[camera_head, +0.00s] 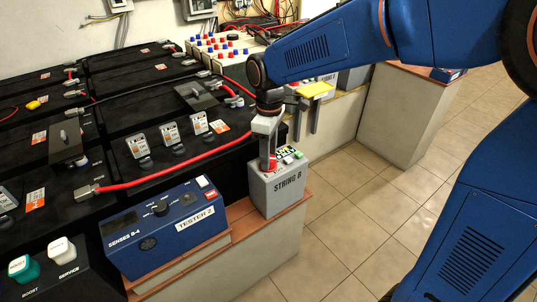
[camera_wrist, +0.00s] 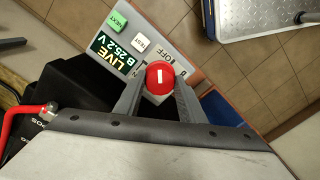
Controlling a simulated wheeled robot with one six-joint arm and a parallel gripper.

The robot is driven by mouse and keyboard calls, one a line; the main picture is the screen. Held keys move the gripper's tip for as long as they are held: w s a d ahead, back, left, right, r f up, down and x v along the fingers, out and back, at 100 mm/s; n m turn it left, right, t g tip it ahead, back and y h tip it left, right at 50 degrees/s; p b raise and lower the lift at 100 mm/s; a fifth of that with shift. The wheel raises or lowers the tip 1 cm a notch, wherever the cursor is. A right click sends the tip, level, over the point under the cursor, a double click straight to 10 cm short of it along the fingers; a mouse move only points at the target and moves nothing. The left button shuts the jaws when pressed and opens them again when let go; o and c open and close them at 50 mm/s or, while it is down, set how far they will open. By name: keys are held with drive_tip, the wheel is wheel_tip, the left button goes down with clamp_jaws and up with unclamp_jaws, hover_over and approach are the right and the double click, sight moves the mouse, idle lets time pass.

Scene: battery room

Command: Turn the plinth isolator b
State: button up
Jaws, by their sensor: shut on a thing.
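The isolator is a grey box (camera_head: 279,190) labelled STRING B, on the brick-topped plinth. Its red round knob (camera_wrist: 160,77) has a white bar that runs up and down in the wrist view. Part of the knob (camera_head: 268,166) shows below my gripper in the head view. My gripper (camera_wrist: 159,84) has its two grey fingers on either side of the knob and is shut on it. In the head view my gripper (camera_head: 267,150) points down at the box from above. The display (camera_wrist: 117,56) reads LIVE B 25.2 V.
A green NEXT button (camera_wrist: 116,21) and a white TEST button (camera_wrist: 141,43) sit near the knob. A blue tester (camera_head: 163,228) stands left of the box. Black batteries (camera_head: 110,120) with a red cable (camera_head: 150,181) lie behind. Tiled floor (camera_head: 350,225) is open at right.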

sight(271, 158)
drive_tip(key=m, duration=0.4)
drive_tip(key=shift+m, duration=0.3)
drive_tip(key=m, duration=0.4)
drive_tip(key=shift+m, duration=0.3)
drive_tip(key=o, duration=1)
drive_tip(key=shift+o, duration=0.2)
wheel_tip(271, 158, up, 17)
drive_tip(key=shift+d+r, duration=0.2)
drive_tip(key=shift+d, duration=0.05)
drive_tip(key=shift+d, duration=0.1)
